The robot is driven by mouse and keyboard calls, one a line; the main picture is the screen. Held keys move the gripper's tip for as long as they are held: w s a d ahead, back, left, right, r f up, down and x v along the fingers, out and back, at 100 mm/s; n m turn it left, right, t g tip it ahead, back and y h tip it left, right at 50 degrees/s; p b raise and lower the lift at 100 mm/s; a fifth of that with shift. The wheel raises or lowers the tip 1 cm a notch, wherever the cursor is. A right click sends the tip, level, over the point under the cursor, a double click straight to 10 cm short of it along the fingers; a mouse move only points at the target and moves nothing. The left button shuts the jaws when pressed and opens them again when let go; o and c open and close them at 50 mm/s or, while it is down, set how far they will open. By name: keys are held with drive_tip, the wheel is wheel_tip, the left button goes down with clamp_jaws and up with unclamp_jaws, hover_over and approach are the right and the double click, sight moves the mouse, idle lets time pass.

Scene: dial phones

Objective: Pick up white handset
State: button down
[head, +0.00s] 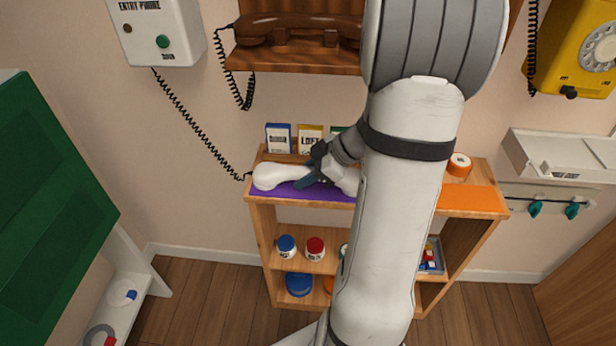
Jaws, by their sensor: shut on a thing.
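The white handset (272,177) lies across the purple mat (290,192) on top of the wooden shelf unit. Its rounded left end shows clearly. Its middle is covered by my gripper (308,177), and its right end is partly hidden by my arm. My gripper is shut on the handset around its middle, reaching in from the right. A coiled black cord (196,125) runs from the white entry phone box (160,30) on the wall to the handset's left end. I cannot tell whether the handset touches the mat.
Small upright boxes (278,138) stand behind the handset. A brown handset (298,28) rests on a wall shelf above. A yellow dial phone (585,50) and a white tray (562,155) are at right. A green board (50,180) stands at left. My arm blocks the centre.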

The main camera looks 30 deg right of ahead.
sight(297, 169)
drive_tip(key=shift+r, duration=0.1)
drive_tip(key=shift+r, duration=0.5)
wheel_tip(297, 169, up, 2)
drive_tip(key=shift+r+p, duration=0.2)
drive_tip(key=shift+p, duration=0.1)
drive_tip(key=s+d, duration=0.3)
drive_tip(key=d, duration=0.2)
drive_tip(key=s+d, duration=0.3)
drive_tip(key=d, duration=0.1)
drive_tip(key=s+d, duration=0.3)
drive_tip(key=d, duration=0.2)
drive_tip(key=shift+s+d, duration=0.3)
drive_tip(key=shift+s, duration=0.1)
drive_tip(key=shift+s+d, duration=0.15)
drive_tip(key=shift+d, duration=0.05)
